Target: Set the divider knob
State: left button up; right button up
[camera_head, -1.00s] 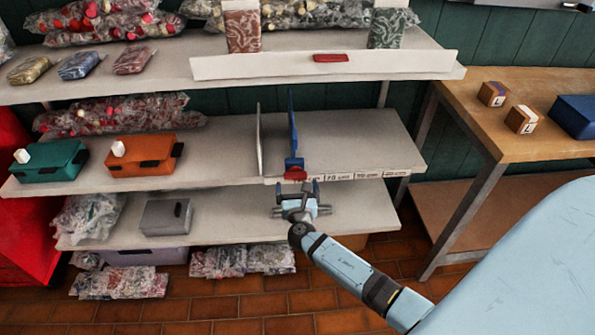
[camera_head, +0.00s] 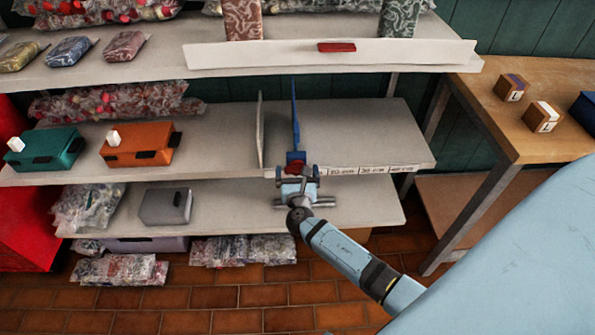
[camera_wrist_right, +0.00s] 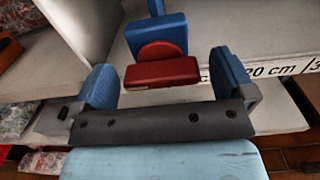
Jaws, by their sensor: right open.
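The red divider knob (camera_head: 296,164) sits at the front foot of the upright blue divider (camera_head: 295,125) on the middle shelf (camera_head: 360,130). My right gripper (camera_head: 297,174) is open in front of it, coming from below. In the right wrist view the knob (camera_wrist_right: 161,74) shows as a red bar with a round red part behind it, fixed to a blue block. It lies between and slightly beyond the two blue fingers of the gripper (camera_wrist_right: 166,82), with gaps on both sides. My left gripper is not in view.
A white upright panel (camera_head: 260,130) stands left of the divider. A label strip (camera_head: 370,170) runs along the shelf front; one label reads 20 cm. Orange (camera_head: 138,146) and green boxes (camera_head: 45,148) sit at left. Shelf space right of the divider is clear.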

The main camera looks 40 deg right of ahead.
jog(key=c, duration=0.9)
